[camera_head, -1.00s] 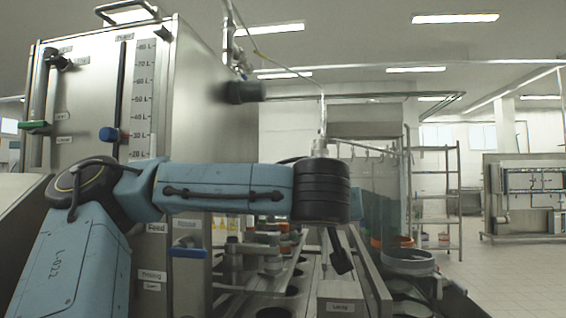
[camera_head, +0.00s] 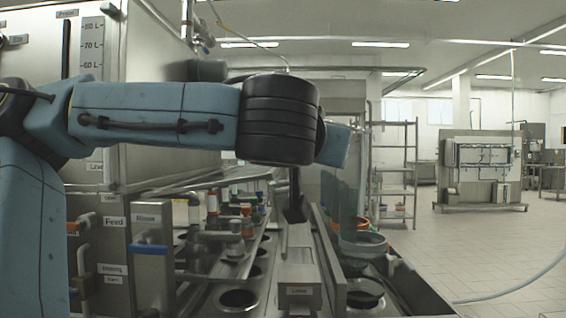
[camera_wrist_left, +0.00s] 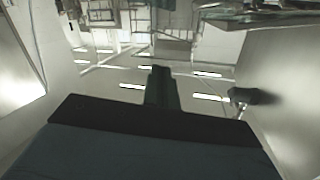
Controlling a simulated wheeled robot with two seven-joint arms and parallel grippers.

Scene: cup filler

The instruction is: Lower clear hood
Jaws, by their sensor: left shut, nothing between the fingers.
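A slanted see-through sheet (camera_head: 215,179) with a metal edge shows above the machine deck in the head view. It may be the clear hood, but I cannot be sure. A greenish clear pane (camera_head: 346,200) also stands at the deck's far right side. My left arm crosses in front of the machine, and its black wrist hides part of the area behind. My left gripper (camera_head: 295,210) hangs below the wrist, shut and empty, above the deck. In the left wrist view the shut dark fingers (camera_wrist_left: 160,75) point away from the camera, with nothing held. My right gripper is not in view.
A steel cabinet with a litre scale (camera_head: 91,50) stands at left. Round holes (camera_head: 238,298) and a labelled box (camera_head: 298,283) are on the deck. Grey tubs (camera_head: 362,246) stand at its right. A shelf rack (camera_head: 395,175) is behind. The tiled floor (camera_head: 470,250) at right is mostly open.

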